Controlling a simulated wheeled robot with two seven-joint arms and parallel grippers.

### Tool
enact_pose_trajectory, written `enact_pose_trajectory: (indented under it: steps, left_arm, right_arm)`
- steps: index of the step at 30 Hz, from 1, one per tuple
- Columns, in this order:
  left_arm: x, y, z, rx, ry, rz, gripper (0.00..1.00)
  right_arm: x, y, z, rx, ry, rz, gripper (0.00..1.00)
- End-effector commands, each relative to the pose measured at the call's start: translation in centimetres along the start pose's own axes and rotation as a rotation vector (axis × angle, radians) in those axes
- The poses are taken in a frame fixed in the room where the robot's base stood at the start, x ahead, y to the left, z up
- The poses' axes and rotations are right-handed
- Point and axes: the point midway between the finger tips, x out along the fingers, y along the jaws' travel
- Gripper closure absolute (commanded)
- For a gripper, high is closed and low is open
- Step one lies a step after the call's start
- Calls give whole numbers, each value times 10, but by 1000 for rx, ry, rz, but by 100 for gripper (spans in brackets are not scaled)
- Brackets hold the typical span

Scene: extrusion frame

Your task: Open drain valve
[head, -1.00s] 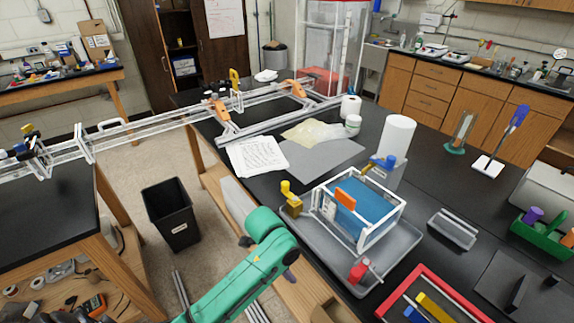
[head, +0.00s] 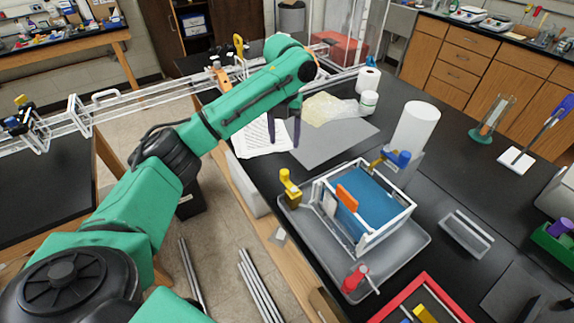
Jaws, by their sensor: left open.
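A clear tank (head: 378,205) with blue contents and a white frame stands in a grey tray (head: 405,247) on the black bench. A red-handled valve-like fitting (head: 354,279) is at the tray's front edge. A yellow fitting (head: 289,187) stands at the tank's left, and a blue fitting (head: 398,158) is behind it. I cannot tell by label which is the drain valve. My left gripper (head: 283,138) points down over the printed papers, behind and left of the tank. Its dark fingers are apart and empty, clear of every fitting. My right gripper is out of view.
A white roll (head: 415,130) stands behind the tank. A clear block (head: 466,234) lies right of the tray, and a red-rimmed tray (head: 426,285) is in front. A grey mat (head: 335,142) lies flat behind the tank. A long rail frame (head: 145,94) spans to the left.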

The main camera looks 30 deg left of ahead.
Motion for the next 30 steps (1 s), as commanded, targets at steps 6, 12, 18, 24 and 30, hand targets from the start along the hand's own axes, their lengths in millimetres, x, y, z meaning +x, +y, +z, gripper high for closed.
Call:
enact_pose_trajectory:
  steps: [6, 12, 18, 24, 30]
  left_arm:
    - [53, 0, -1, -2, 4, 3, 35]
    - [102, -1, -1, -1, 2, 1, 35]
    - [125, -1, 0, 0, -3, 0, 35]
    - [127, -1, 0, -1, -4, -1, 35]
    - [126, -1, 0, -1, -4, -1, 100]
  right_arm:
    - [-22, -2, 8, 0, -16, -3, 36]
    - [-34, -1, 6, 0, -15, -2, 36]
    - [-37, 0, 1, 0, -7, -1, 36]
    - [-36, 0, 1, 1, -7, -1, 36]
    - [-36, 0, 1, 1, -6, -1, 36]
